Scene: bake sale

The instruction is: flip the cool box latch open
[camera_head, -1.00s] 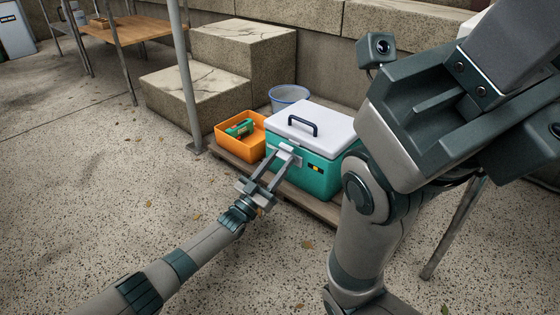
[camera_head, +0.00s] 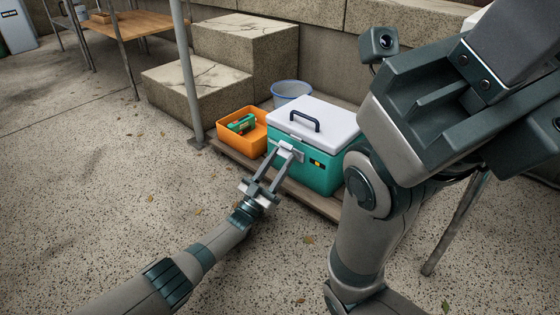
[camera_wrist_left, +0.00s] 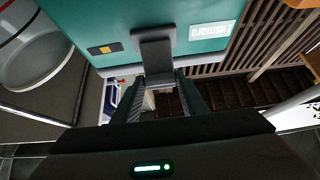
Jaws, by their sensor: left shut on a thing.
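The cool box (camera_head: 318,171) is teal with a white lid (camera_head: 325,116) and a dark handle on top. Its lid is down. The grey latch (camera_head: 285,148) is on its front, near the lid edge. In the left wrist view, the latch (camera_wrist_left: 155,52) is a grey plate reaching from the teal wall across the pale rim. My left gripper (camera_head: 279,160) reaches the latch from the front. Its fingers (camera_wrist_left: 160,85) are shut on the latch's free end, which partly hides between them.
An orange crate (camera_head: 229,143) with a green item stands left of the cool box, and a grey bucket (camera_head: 291,91) behind it. A metal pole (camera_head: 187,75) and stone steps (camera_head: 192,104) are at the left. The paved floor in front is clear.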

